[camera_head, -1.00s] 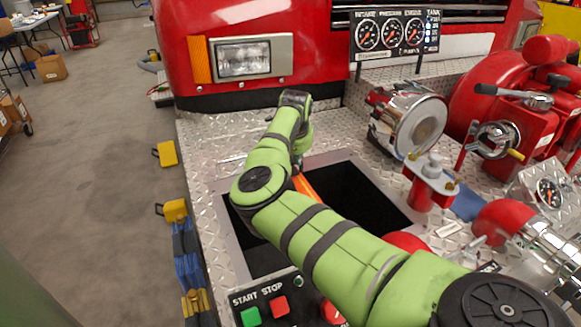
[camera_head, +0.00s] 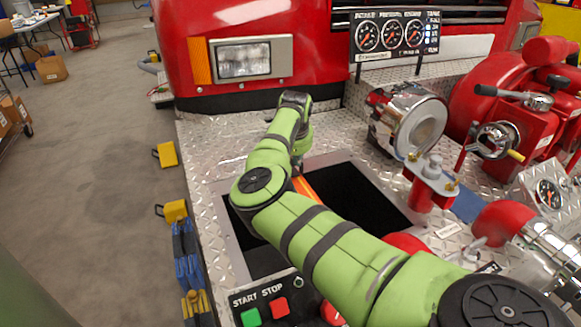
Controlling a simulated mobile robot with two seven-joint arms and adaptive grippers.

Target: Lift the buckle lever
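An orange strap-like piece (camera_head: 308,189) shows beside the gripper, over the recess. I cannot make out a buckle lever there; it may be hidden by my arm. My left gripper is not in view.
Gauges (camera_head: 393,34), a chrome-capped fitting (camera_head: 410,120) and red valves (camera_head: 505,138) crowd the right. Yellow-and-blue straps (camera_head: 184,245) hang at the deck's left edge.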

